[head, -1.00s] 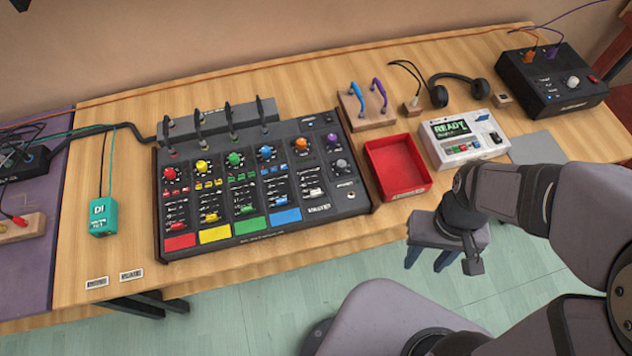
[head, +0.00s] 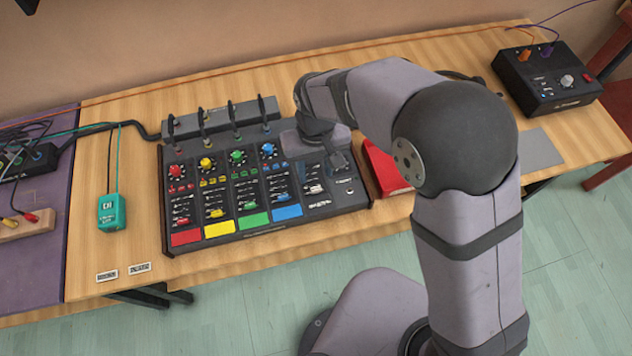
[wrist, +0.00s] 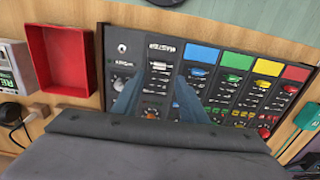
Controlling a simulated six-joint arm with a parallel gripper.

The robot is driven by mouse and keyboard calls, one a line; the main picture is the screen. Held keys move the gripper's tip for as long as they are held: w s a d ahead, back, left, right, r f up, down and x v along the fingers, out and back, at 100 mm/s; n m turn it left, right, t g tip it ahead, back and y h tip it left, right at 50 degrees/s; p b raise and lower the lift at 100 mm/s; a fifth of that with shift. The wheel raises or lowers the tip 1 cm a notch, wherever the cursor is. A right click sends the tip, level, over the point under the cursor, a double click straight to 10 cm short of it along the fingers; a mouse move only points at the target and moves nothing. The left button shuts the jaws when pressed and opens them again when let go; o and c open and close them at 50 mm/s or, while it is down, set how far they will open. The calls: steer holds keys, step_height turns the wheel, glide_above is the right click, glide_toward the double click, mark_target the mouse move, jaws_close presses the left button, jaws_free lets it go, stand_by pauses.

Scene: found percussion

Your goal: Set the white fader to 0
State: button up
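The mixer (head: 200,236) lies on the wooden table with coloured channel strips. The white fader (head: 314,188) is a small white cap in the strip right of the blue channel, at the end of its slot nearer the front edge. It also shows in the wrist view (wrist: 158,66), near the label at the mixer's edge. My gripper (wrist: 159,82) is over this part of the mixer. Its two blue-grey fingers are apart and nothing is between them. In the picture the fader lies just beyond the gap between the fingertips; contact is not visible. The scale marks are too small to read.
Upright plugs (head: 235,130) stand along the mixer's back. Coloured fader caps, such as the blue one (wrist: 197,72), lie beside the white one. A red tray (wrist: 60,60) and a white device (wrist: 14,70) stand beside the mixer. My arm hides much behind it in the head view.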

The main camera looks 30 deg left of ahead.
mark_target(316, 188)
steer(key=shift+f+p, duration=1.2)
steer(key=shift+f, duration=2.5)
